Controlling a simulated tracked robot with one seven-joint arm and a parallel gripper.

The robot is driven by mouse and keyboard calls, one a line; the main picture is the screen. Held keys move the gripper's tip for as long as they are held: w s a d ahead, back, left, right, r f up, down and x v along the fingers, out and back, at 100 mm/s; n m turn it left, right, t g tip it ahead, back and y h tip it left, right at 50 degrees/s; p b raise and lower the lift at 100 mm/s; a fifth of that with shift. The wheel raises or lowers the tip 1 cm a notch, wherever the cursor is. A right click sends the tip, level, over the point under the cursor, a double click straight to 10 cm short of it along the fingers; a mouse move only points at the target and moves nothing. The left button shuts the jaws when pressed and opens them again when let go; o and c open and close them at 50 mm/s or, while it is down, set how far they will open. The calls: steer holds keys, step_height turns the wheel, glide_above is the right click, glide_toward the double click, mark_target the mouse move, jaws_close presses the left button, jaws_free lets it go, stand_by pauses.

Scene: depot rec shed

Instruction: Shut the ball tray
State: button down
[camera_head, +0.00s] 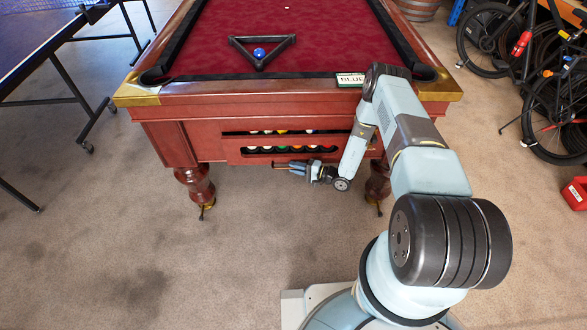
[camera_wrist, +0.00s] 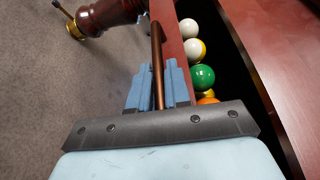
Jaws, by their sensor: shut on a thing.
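The ball tray (camera_head: 255,158) is in the front of the red pool table (camera_head: 185,133). In the wrist view the tray's red-brown front (camera_wrist: 170,25) stands out from the table's side, so the tray is partly pulled out. Several balls, including a green one (camera_wrist: 202,77), show in the gap. My gripper (camera_head: 284,166) is low at the tray's front. In the wrist view its blue fingers (camera_wrist: 157,88) are shut on the copper-coloured bar handle (camera_wrist: 157,45), one on each side. Part of the handle is hidden by my gripper.
Turned table legs (camera_head: 195,183) stand either side of the tray; one also shows in the wrist view (camera_wrist: 105,14). A blue table (camera_head: 35,40) is at the left, and bicycles (camera_head: 545,65) are at the right. The carpet in front of the pool table is clear.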

mark_target(301, 161)
steer(key=shift+w, duration=2.2)
steer(key=c, duration=1.2)
jaws_free()
steer(key=shift+f, duration=0.1)
steer(key=shift+o, duration=0.2)
steer(key=v, duration=1.3)
steer(key=shift+d, duration=0.4)
steer(key=shift+s, duration=0.1)
